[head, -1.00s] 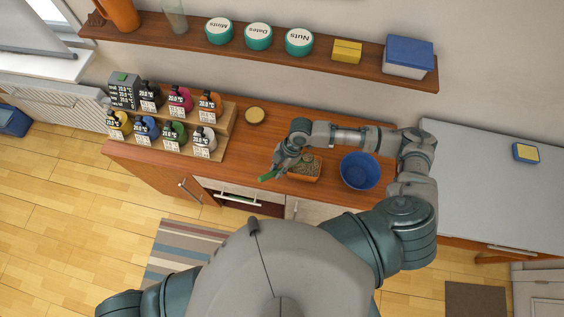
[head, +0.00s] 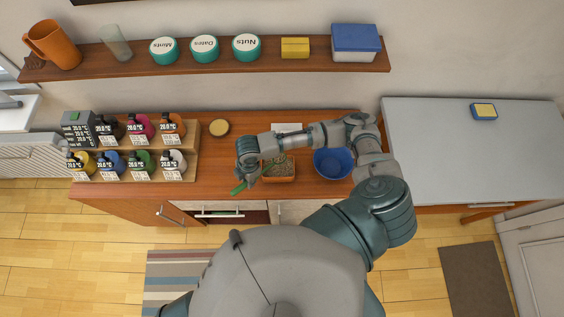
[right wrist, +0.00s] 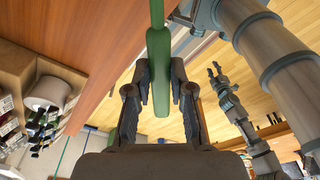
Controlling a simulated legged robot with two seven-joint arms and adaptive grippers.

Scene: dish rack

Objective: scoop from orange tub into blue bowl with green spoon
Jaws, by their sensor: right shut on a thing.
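An orange tub (head: 281,179) with grainy contents stands on the wooden counter. The blue bowl (head: 333,163) stands just right of it. My right gripper (head: 246,176) is at the tub's left side in the head view. It is shut on the green spoon (head: 238,188), whose green end sticks out below left. In the right wrist view the green handle (right wrist: 158,70) lies between the two fingers (right wrist: 160,90). The spoon's scooping end cannot be made out. My left gripper is not in the head view; an open-looking gripper (right wrist: 216,72) shows far off in the right wrist view.
A tiered stand with several labelled bottles (head: 140,165) fills the counter's left. A round tan lid (head: 219,127) lies behind the tub. A shelf (head: 120,63) with tubs and boxes hangs above. A grey table (head: 440,150) at the right is mostly clear.

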